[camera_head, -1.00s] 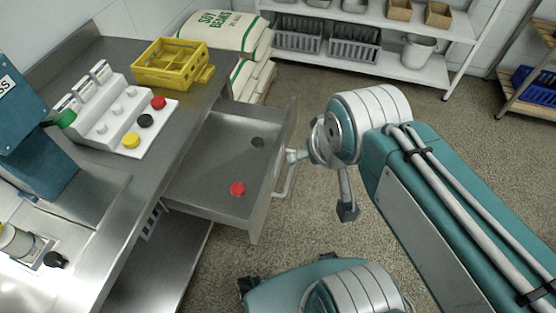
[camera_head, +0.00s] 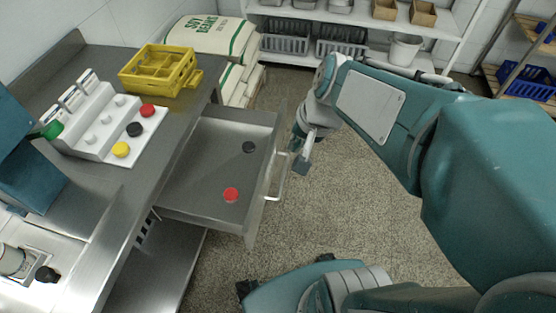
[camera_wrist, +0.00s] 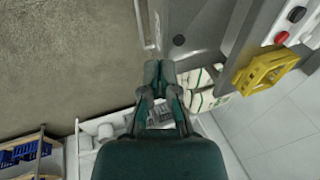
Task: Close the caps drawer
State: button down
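The caps drawer (camera_head: 205,190) is a grey metal drawer standing open from under the steel counter. A red cap (camera_head: 231,195) and a black cap (camera_head: 249,147) lie in it. Its bar handle (camera_head: 279,178) is on the drawer front and also shows in the wrist view (camera_wrist: 142,22). My gripper (camera_head: 302,166) is just outside the drawer front, near the far end of the handle. In the wrist view its two fingertips (camera_wrist: 160,70) are together with nothing visible between them, and they look apart from the handle. Contact with the drawer front cannot be told.
The counter holds a yellow crate (camera_head: 160,72) and a white stepped rack (camera_head: 95,125) with caps beside it. Soy bean sacks (camera_head: 212,40) are stacked beyond the drawer. A white shelf (camera_head: 350,60) stands at the back. The floor (camera_head: 330,210) before the drawer is clear.

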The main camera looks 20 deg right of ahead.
jog(key=w+d+f+m+t+y, duration=0.1)
jog(key=w+d+f+m+y, duration=0.1)
jog(key=w+d+f+m, duration=0.35)
jog(key=w+d+f+m+y, duration=0.1)
jog(key=w+d+f+m, duration=0.1)
jog(key=f+m, duration=0.65)
jog(key=w+d+f+m+t+y, duration=0.15)
jog(key=w+d+f+m, duration=0.25)
jog(key=f, duration=0.6)
send_near(273, 166)
jog(key=shift+g+y, duration=0.35)
jog(key=shift+g, duration=0.1)
jog(key=x, duration=0.5)
jog(key=shift+w+d+f, duration=0.2)
jog(key=shift+f, duration=0.25)
jog(key=shift+w+a, duration=0.3)
jog(key=shift+a, duration=0.25)
jog(key=w+a, duration=0.4)
jog(key=a, duration=0.4)
jog(key=w+a, duration=0.5)
jog(key=a, duration=0.3)
jog(key=w+a, duration=0.5)
jog(key=a, duration=0.4)
jog(key=shift+w, duration=0.25)
jog(key=shift+r, duration=0.1)
